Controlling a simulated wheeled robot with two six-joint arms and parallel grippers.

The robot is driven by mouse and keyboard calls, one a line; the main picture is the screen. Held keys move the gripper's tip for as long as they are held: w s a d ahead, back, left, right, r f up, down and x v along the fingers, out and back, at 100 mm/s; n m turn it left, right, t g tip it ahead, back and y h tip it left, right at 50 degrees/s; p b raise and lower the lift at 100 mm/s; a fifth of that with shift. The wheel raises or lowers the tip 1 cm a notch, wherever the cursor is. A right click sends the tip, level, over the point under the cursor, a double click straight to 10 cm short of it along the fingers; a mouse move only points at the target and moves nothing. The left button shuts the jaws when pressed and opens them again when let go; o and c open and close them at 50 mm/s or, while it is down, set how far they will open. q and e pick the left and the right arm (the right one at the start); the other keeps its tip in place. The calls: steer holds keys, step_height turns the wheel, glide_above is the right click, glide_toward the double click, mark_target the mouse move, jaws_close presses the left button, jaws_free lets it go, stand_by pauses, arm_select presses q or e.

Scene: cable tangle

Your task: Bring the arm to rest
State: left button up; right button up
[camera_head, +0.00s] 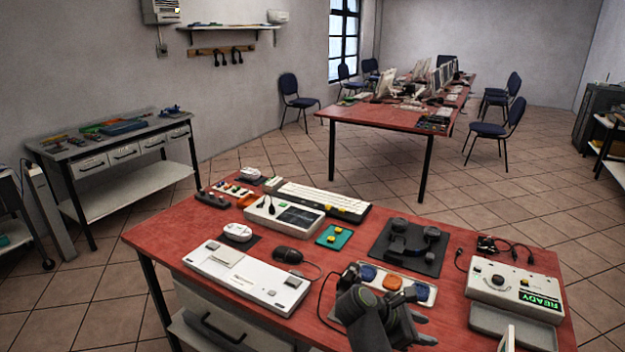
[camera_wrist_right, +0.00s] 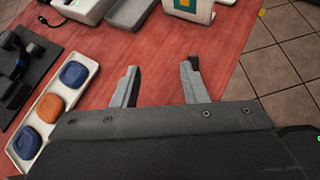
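My right gripper (camera_head: 379,290) is over the front of the red table in the head view, in front of the white tray of colored pads. In the right wrist view its two fingers (camera_wrist_right: 162,82) are spread apart, with only bare red tabletop visible between them. It holds nothing. My left arm and gripper are not in the head view.
The red table (camera_head: 450,290) carries a white tray (camera_head: 425,292) with blue and orange pads, a dark headset (camera_head: 410,241) on a mat, a mouse (camera_head: 288,255), a white console (camera_head: 247,278) and a "READY" box (camera_head: 513,287) with cables. Bare tabletop shows beside the gripper.

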steer(key=w+d+r+n+t+h, duration=0.2)
steer(key=d+r+n+t+h, duration=0.3)
steer(key=r+n+t, duration=0.5)
step_height(320, 180, up, 2)
steer(key=s+a+n+t+y, duration=0.1)
steer(key=a+n+t+y, duration=0.1)
steer(key=n+t+y, duration=0.55)
steer(key=s+a+f+n+g+y, duration=0.35)
steer(key=s+f+n+y, duration=0.3)
steer(key=n, duration=0.85)
steer(key=s+a+f+n+g+y, duration=0.2)
steer(key=s+a+f+n+y, duration=0.45)
steer(key=n, duration=0.85)
steer(key=s+d+f+n+g+h, duration=0.3)
steer(key=s+d+g, duration=0.25)
steer(key=s, duration=0.55)
steer(key=s+d+f+n+g+h, duration=0.35)
steer(key=s+d, duration=0.25)
steer(key=s, duration=0.5)
step_height(320, 180, down, 23)
steer(key=d+g+y, duration=0.1)
steer(key=g, duration=0.1)
steer(key=s+a+f+g, duration=0.1)
steer(key=s+f, duration=1.4)
steer(key=f, duration=0.1)
